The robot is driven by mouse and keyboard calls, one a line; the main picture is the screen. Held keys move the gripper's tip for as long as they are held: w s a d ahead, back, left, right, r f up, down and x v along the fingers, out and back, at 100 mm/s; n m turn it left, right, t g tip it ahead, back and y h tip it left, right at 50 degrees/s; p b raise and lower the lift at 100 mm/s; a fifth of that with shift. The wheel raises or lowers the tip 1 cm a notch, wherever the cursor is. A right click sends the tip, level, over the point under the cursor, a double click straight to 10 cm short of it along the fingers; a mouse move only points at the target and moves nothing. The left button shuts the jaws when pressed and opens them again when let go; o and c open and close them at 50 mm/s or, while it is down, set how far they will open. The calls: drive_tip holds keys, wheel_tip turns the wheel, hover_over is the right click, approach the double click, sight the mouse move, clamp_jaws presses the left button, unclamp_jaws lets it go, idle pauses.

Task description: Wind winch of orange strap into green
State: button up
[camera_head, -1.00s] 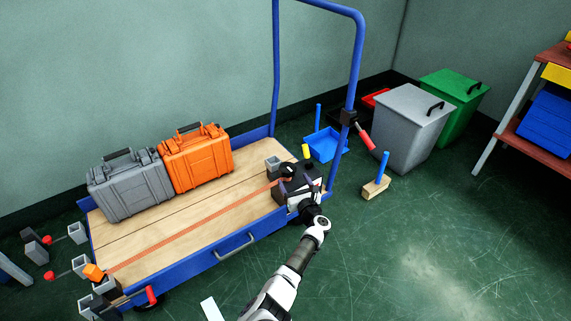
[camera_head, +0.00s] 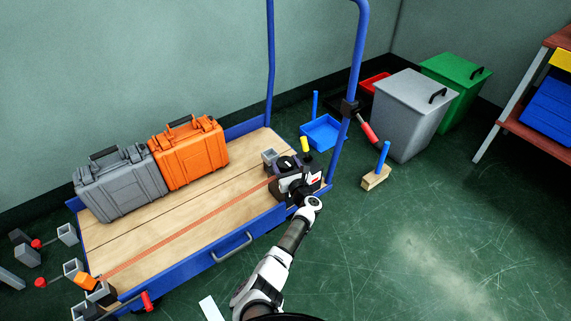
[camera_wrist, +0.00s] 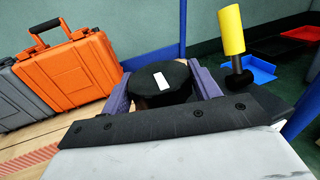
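The orange strap (camera_head: 185,236) runs along the wooden bed of the blue trolley, from an orange end piece (camera_head: 85,282) at the front left to the winch at the right end. The winch is mostly hidden by my gripper (camera_head: 287,170) in the head view. In the wrist view a black round knob (camera_wrist: 165,85) with a white mark sits between the purple fingers of my gripper (camera_wrist: 163,92). The fingers straddle it closely; I cannot tell whether they press on it. A yellow handle (camera_wrist: 230,30) stands upright to the right. No green mark is visible on the winch.
An orange case (camera_head: 190,155) and a grey case (camera_head: 120,185) stand at the back of the bed (camera_head: 165,225). The blue push frame (camera_head: 352,75) rises close to my arm. A grey bin (camera_head: 405,115), a green bin (camera_head: 465,105) and a brush (camera_head: 376,178) stand right. Floor is open at lower right.

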drive_tip(key=c, duration=0.6)
drive_tip(key=shift+o, duration=0.2)
drive_tip(key=shift+a+r+m+t+h+p, duration=0.1)
drive_tip(key=shift+a+m+t+h+p, duration=0.15)
drive_tip(key=shift+m+h+p, duration=0.5)
drive_tip(key=m+h+b, duration=0.1)
drive_tip(key=h, duration=0.1)
drive_tip(key=shift+t+h, duration=0.25)
drive_tip(key=shift+h, duration=0.1)
drive_tip(key=shift+d+m+h+b, duration=0.15)
drive_tip(key=shift+m+h+b, duration=0.4)
drive_tip(key=shift+m+h, duration=0.3)
drive_tip(key=o, duration=1)
drive_tip(key=shift+d, duration=0.1)
